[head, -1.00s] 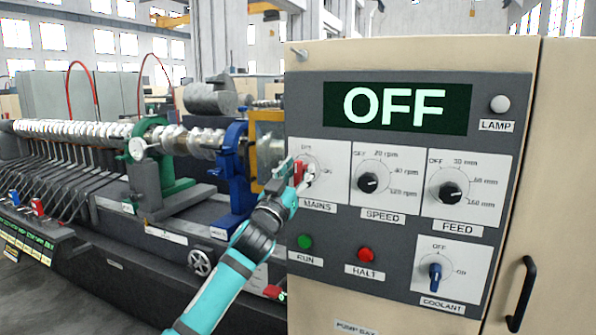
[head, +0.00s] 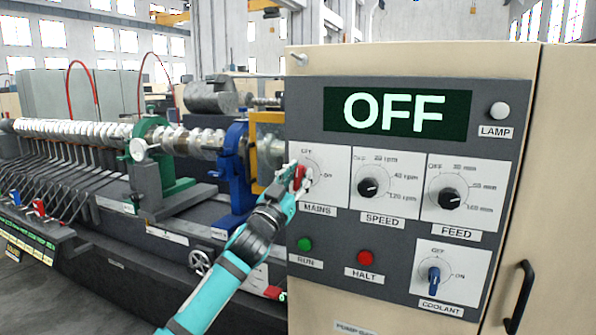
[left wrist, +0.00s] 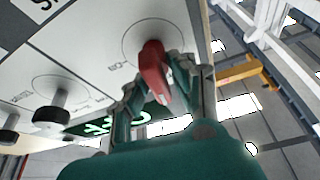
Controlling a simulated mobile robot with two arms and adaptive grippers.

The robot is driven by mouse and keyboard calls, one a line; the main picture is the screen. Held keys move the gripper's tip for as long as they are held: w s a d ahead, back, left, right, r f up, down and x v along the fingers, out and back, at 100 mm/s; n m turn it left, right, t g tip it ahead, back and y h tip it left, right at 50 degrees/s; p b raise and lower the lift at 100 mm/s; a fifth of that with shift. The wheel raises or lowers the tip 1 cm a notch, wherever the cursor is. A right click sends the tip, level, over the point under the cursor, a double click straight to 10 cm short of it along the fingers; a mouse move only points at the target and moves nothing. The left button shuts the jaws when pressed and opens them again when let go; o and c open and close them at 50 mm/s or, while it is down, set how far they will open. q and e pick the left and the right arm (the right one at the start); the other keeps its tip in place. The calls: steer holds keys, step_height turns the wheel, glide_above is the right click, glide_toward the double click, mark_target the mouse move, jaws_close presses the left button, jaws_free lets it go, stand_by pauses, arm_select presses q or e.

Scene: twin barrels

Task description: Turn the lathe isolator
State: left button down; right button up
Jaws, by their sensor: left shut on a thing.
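The lathe isolator is the red handle (head: 299,179) on the white MAINS plate (head: 328,156) at the left of the control panel. My left gripper (head: 300,177) is shut on this red handle, with a finger on either side of it. In the left wrist view the red handle (left wrist: 153,68) stands out from the plate between the two fingers (left wrist: 155,88). The OFF and ON marks show on the plate in the head view. The display (head: 397,109) reads OFF. My right gripper is not in view.
SPEED knob (head: 368,187) and FEED knob (head: 449,194) sit right of MAINS. Below are the green RUN button (head: 305,244), red HALT button (head: 366,257) and blue COOLANT switch (head: 434,279). The lathe (head: 140,190) stands left of the cabinet (head: 560,180).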

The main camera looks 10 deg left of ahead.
arm_select(q)
steer(key=m+g+h+p, duration=0.1)
steer(key=m+g+p, duration=0.1)
steer(key=m+p, duration=0.3)
steer(key=m+g+h+p, duration=0.2)
steer(key=m+p, duration=0.3)
steer(key=m, duration=0.1)
steer(key=m+g+h+p, duration=0.1)
steer(key=m+g+p, duration=0.1)
steer(key=m+p, duration=0.4)
steer(key=shift+s+d+f, duration=0.1)
steer(key=shift+d, duration=0.15)
steer(key=shift+f+m+g+p, duration=0.25)
steer(key=shift+m+g+p, duration=0.25)
steer(key=shift+m+p, duration=0.75)
steer(key=shift+f+m+p, duration=0.2)
steer(key=shift+m+p, duration=0.15)
steer(key=shift+p, duration=0.05)
steer(key=c, duration=1.3)
jaws_free()
steer(key=shift+c, duration=0.2)
steer(key=shift+o, duration=0.3)
steer(key=shift+r, duration=0.1)
